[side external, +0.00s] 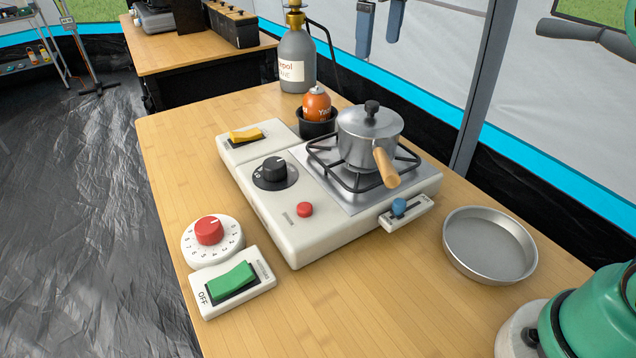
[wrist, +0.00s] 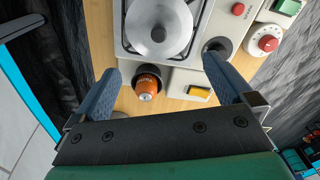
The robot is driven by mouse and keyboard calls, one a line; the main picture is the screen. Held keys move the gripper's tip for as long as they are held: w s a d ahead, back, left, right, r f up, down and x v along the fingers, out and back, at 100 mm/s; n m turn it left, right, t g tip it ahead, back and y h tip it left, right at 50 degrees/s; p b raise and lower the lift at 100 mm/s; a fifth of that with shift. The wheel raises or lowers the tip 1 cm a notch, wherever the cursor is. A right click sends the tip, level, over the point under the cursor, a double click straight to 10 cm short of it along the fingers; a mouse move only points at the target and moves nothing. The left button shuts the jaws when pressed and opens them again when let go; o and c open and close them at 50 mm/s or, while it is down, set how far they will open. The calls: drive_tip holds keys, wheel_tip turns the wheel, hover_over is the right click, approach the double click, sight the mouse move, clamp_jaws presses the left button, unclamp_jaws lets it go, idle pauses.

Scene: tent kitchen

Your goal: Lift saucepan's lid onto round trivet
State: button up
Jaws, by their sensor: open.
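The saucepan (side external: 354,152) stands on the stove's grate, its wooden handle pointing toward the front right. Its grey metal lid (side external: 388,122) sits on top, with a dark knob upright in the middle. The lid also shows at the top of the wrist view (wrist: 172,22). A shallow round metal dish (side external: 489,247) lies on the table right of the stove; I see no other round stand that could be the trivet. My gripper (wrist: 162,68) is open and empty. In the side view its blue fingers (side external: 379,42) hang high behind the saucepan, apart from it.
The white stove (side external: 335,232) carries knobs and switches. An orange canister (side external: 317,103) in a black holder and a grey gas bottle (side external: 297,60) stand behind it. A red dial (side external: 209,231) and green switch (side external: 232,280) are at front left. The table around the dish is clear.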

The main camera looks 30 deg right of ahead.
sight(370, 102)
drive_tip(key=shift+w+f, duration=0.15)
drive_tip(key=shift+f, duration=2.65)
drive_tip(key=shift+w+f, duration=0.1)
drive_tip(key=shift+f, duration=2.65)
drive_tip(key=c, duration=1.5)
drive_tip(key=shift+o, duration=0.2)
